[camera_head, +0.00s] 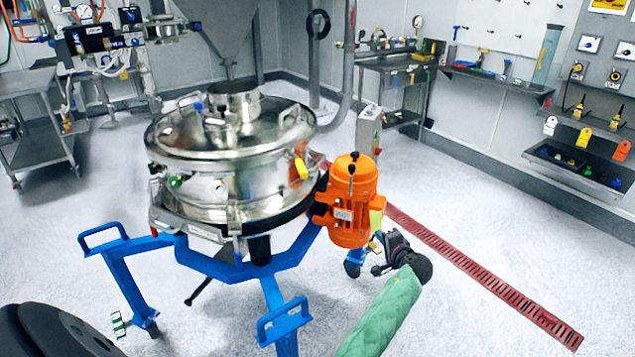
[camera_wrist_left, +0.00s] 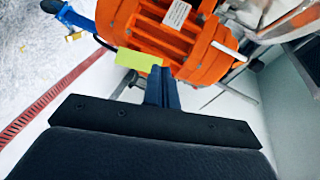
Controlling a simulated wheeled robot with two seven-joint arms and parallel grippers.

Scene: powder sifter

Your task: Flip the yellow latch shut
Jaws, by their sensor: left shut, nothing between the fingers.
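The yellow latch (camera_head: 301,167) sits on the right side of the round steel sifter (camera_head: 232,170), just below its lid rim, in the head view. I cannot tell clearly whether it is open or closed. My left gripper (camera_head: 380,250) is below and to the right of it, beside the orange motor (camera_head: 353,200), apart from the latch. In the left wrist view, the gripper's fingers (camera_wrist_left: 160,85) are shut and empty in front of the motor. A yellow-green plate (camera_wrist_left: 138,60) shows beside the fingertips; contact is unclear. My right gripper is not in view.
The motor stands between my left gripper and the sifter. A blue frame (camera_head: 215,262) with legs carries the sifter. A red floor grate (camera_head: 475,270) runs to the lower right. Open floor lies right of the gripper; a wall shelf (camera_head: 580,170) is farther right.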

